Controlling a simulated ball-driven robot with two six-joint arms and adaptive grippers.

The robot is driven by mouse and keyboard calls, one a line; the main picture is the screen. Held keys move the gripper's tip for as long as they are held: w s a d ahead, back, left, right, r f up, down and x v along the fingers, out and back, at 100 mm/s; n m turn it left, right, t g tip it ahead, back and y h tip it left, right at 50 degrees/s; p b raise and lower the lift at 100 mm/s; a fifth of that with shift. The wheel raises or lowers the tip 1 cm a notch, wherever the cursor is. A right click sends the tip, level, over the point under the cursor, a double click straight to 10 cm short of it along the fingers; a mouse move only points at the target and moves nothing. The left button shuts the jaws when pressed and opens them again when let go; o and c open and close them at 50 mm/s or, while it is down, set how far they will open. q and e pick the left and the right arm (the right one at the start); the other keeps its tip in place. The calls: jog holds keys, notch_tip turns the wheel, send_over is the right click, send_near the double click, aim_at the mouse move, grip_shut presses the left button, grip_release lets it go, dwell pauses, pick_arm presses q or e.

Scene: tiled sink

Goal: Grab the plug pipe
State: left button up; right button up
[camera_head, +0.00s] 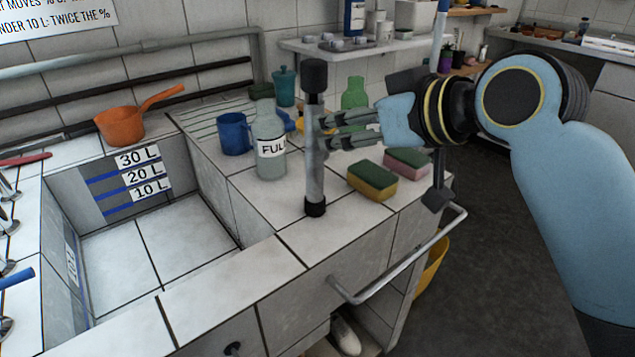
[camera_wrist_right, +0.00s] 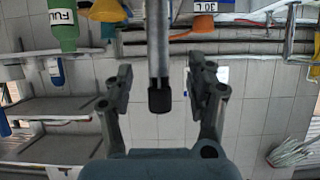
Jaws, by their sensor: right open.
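The plug pipe (camera_head: 314,170) is a grey tube with black ends, standing upright on the tiled counter beside the sink. My right gripper (camera_head: 328,132) is at the pipe's upper half, coming from the right, with its fingertips at the pipe's right edge. It is open. In the right wrist view, which is upside down, the pipe (camera_wrist_right: 158,45) with its black top cap shows between the two spread fingers of the gripper (camera_wrist_right: 159,80). A gap shows on each side of the pipe. My left gripper is not in view.
A clear bottle marked FULL (camera_head: 269,140) and a blue mug (camera_head: 235,133) stand left of the pipe. Two sponges (camera_head: 372,180) (camera_head: 407,163) lie right of it. An orange pot (camera_head: 120,126) sits beyond the sink basin (camera_head: 150,250). A metal rail (camera_head: 400,255) runs along the counter front.

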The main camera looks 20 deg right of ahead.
aim_at(315, 132)
jog(key=x, duration=0.9)
jog(key=shift+w+d+f+b, duration=0.15)
jog(key=shift+f+b, duration=0.1)
jog(key=shift+b, duration=0.05)
grip_shut()
